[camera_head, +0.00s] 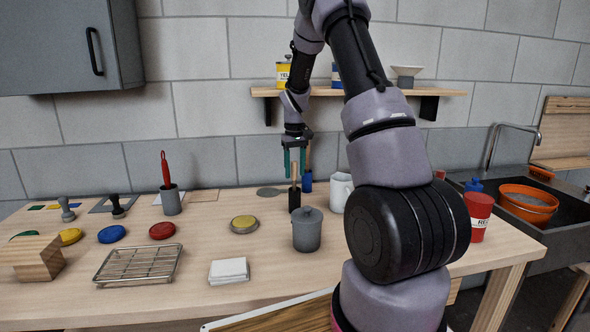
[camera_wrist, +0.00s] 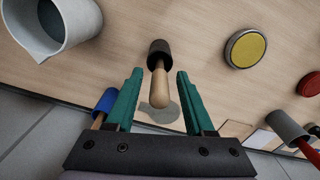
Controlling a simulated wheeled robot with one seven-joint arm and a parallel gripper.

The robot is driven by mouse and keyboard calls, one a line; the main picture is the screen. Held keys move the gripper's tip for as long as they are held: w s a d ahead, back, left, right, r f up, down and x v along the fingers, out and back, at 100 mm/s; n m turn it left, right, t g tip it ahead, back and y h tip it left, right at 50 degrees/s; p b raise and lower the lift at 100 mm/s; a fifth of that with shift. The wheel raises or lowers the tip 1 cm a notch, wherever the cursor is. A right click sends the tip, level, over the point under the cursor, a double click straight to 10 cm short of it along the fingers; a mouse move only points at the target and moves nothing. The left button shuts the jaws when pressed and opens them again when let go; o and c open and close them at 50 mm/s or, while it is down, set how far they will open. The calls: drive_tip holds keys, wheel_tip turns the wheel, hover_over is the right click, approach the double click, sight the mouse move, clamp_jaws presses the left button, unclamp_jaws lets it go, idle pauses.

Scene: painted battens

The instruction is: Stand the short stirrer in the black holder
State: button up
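A stirrer with a plain wooden handle (camera_wrist: 161,88) stands in the black holder (camera_wrist: 159,50). In the head view the black holder (camera_head: 294,201) stands on the bench behind the grey lidded pot, the wooden handle rising from it. My gripper (camera_head: 294,174) is above the holder, pointing down, its green fingers apart. In the wrist view my gripper (camera_wrist: 159,73) has the handle between its fingers with a gap on each side. The stirrer's lower end is hidden inside the holder.
A blue holder (camera_head: 307,184) with another wooden-handled stirrer stands just behind. A white jug (camera_head: 341,193) is to the right, the grey lidded pot (camera_head: 307,232) in front. A grey holder (camera_head: 171,203) with a red stirrer and a yellow-topped disc (camera_head: 244,224) are left.

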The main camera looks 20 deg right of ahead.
drive_tip(key=shift+r, duration=0.15)
wheel_tip(320, 180, up, 12)
drive_tip(key=s+a+r+m+t+y, duration=0.15)
drive_tip(key=s+a+r+t, duration=0.35)
drive_tip(key=s+r, duration=0.9)
drive_tip(key=s+a+m+t, duration=0.1)
drive_tip(key=s+a, duration=0.1)
drive_tip(key=s, duration=0.6)
drive_tip(key=s+a+m+t, duration=0.1)
drive_tip(key=s+a+m, duration=0.1)
drive_tip(key=s, duration=0.7)
drive_tip(key=shift+s+a+f, duration=0.15)
drive_tip(key=shift+a, duration=0.45)
drive_tip(key=shift+y, duration=0.25)
